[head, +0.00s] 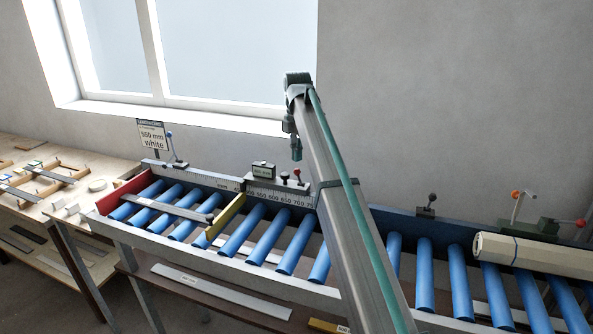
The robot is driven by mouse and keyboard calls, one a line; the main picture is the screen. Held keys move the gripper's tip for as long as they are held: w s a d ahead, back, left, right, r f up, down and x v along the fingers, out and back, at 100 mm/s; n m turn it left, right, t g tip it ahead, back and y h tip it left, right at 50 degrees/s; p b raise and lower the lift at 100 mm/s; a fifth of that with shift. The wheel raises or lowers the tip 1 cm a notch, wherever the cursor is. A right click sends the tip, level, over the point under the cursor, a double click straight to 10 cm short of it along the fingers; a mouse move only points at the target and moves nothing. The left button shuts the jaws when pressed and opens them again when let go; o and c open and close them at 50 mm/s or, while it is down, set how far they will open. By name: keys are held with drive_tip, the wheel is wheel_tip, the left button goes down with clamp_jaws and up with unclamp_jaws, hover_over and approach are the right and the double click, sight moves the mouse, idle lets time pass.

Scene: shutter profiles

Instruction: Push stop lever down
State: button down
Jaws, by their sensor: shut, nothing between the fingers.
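My gripper (296,153) hangs at the end of my arm, small and dark, pointing down with its fingers together and nothing held. It shows above the ruler carriage (281,192) on the roller conveyor's back rail. Another lever with a blue knob (169,134) stands upright at the rail's left end. No label shows which one is the stop lever.
A yellow stop plate (228,215) crosses the blue rollers (270,236), and a grey profile (163,208) lies left of it. A cream roll (530,254) lies at the right. My arm hides the conveyor's middle. A wooden bench (60,190) stands left.

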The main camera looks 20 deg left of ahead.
sight(299, 178)
drive_tip(key=shift+f+b, duration=0.3)
drive_tip(key=shift+f, duration=1.15)
idle(0.6)
drive_tip(key=shift+r, duration=0.15)
drive_tip(key=shift+r+p, duration=0.35)
drive_tip(key=shift+r, duration=0.05)
drive_tip(key=shift+w, duration=0.2)
drive_tip(key=shift+w, duration=1.2)
drive_tip(key=shift+f, duration=0.25)
drive_tip(key=shift+f, duration=0.9)
